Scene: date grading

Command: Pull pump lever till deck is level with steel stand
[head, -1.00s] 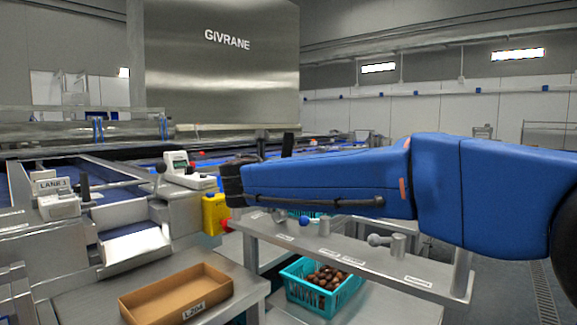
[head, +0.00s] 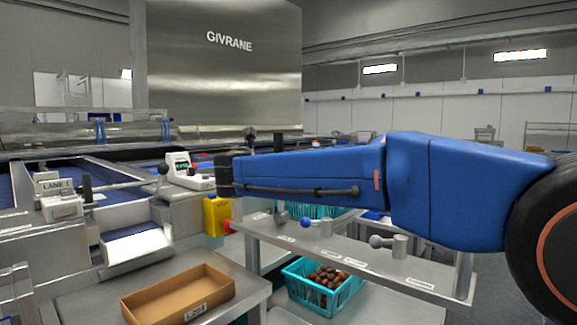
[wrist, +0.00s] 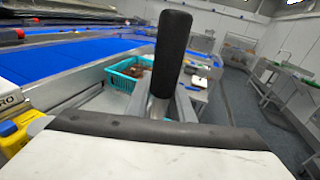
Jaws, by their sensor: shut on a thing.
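My gripper (head: 224,175) is at the left end of my blue arm and is shut. A black upright grip, perhaps the same lever, shows above my arm in the head view (head: 278,141). A low steel surface (head: 395,308) carries a teal crate of dates (head: 298,285). A steel stand (head: 85,298) holds a cardboard tray. I cannot tell whether their heights match.
A steel shelf with small levers (head: 430,275) runs below my arm. A yellow box (head: 215,217) stands beside my gripper. Another teal crate (head: 325,211) is partly hidden behind the arm. Conveyor lanes lie at left. Open floor shows at right in the wrist view (wrist: 245,95).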

